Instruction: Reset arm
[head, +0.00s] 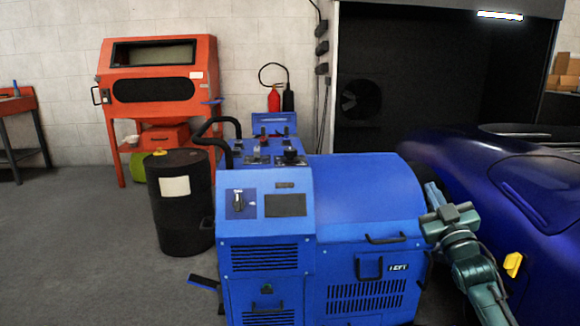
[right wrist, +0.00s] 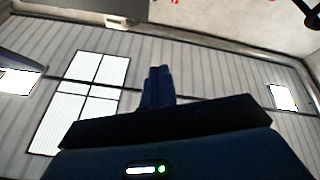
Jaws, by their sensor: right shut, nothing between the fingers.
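My right arm comes in at the lower right of the head view. Its gripper (head: 432,188) points up, beside the right end of the blue dynamometer housing and in front of the dark blue car. In the right wrist view the two fingers (right wrist: 158,72) are together and empty, with the ceiling and windows behind them. I cannot tell from the head view whether the gripper touches the housing. My left gripper is not in view.
The blue dynamometer (head: 365,190) stands close in front, labelled LEFT. The blue car (head: 520,190) is at the right. A black drum (head: 182,225) stands left of the machine, with an orange cabinet (head: 200,90) behind. Grey floor (head: 80,250) at the left is clear.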

